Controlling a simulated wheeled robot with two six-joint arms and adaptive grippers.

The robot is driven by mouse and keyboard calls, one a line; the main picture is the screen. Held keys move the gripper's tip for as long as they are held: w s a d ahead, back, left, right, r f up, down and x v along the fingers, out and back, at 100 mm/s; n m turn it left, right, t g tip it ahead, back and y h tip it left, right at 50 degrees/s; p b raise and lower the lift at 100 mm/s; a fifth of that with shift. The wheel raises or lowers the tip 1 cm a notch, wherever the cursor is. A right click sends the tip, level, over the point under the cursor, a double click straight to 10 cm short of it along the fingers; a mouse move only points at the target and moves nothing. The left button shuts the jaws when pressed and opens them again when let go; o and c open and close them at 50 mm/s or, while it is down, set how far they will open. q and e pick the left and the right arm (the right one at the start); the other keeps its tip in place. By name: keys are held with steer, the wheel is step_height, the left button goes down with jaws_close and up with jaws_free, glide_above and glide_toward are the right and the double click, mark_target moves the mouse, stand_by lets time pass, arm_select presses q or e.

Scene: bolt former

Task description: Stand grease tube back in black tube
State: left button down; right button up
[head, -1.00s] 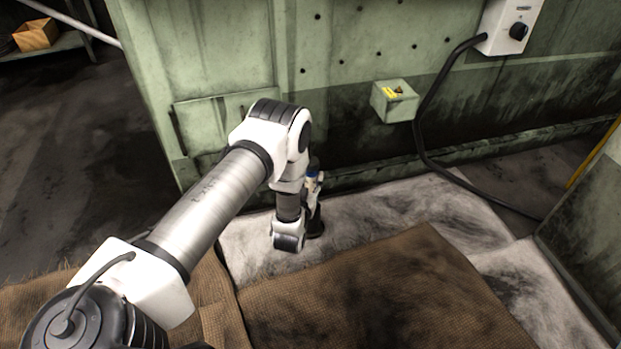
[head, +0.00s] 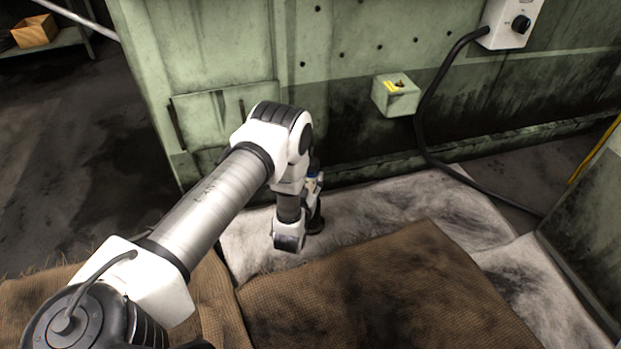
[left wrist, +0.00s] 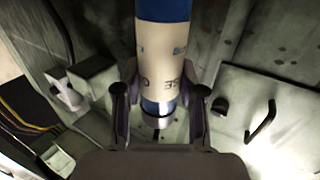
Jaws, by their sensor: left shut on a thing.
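The grease tube (left wrist: 163,60) is white with blue bands and stands between the two fingers of my left gripper (left wrist: 161,98) in the left wrist view. The gripper is shut on it. My right gripper is not in view.
A green machine wall (head: 345,60) rises behind the mat, with a small green box (head: 397,97) and a black cable (head: 428,120) on it. A brown woven mat (head: 390,290) lies in front. The pale mat (head: 400,205) is clear to the right.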

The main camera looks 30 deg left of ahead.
mark_target(311, 191)
arm_select(q)
steer(key=shift+f+b, duration=1.65)
steer(key=shift+f, duration=0.8)
steer(key=c, duration=0.6)
jaws_free()
steer(key=shift+s, duration=0.1)
